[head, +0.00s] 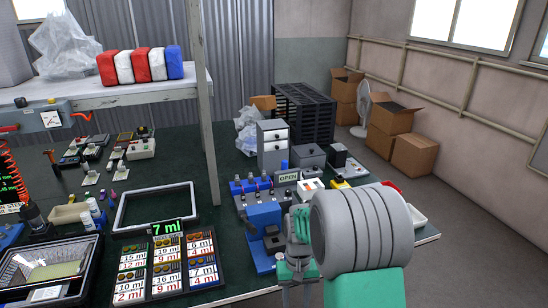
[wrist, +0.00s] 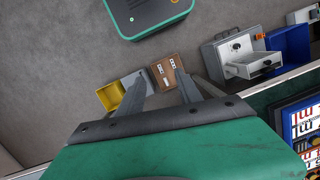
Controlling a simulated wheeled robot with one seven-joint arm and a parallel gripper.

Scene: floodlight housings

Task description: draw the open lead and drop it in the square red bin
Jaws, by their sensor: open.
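An "OPEN" sign (head: 288,177) stands on the bench behind a blue fixture with several upright posts. No lead can be made out for certain in either view. In the wrist view, my gripper (wrist: 160,75) is open, its two grey fingers apart with nothing held. A brown block (wrist: 167,82) with pale and dark fittings shows between and beyond the fingertips; I cannot tell its distance. A small red thing (head: 392,185) shows behind my arm in the head view, mostly hidden; I cannot tell if it is the square red bin.
A yellow bin (wrist: 110,96) lies left of the fingers in the wrist view. A grey housing (wrist: 240,57) and a blue bin (wrist: 290,48) are at the right.

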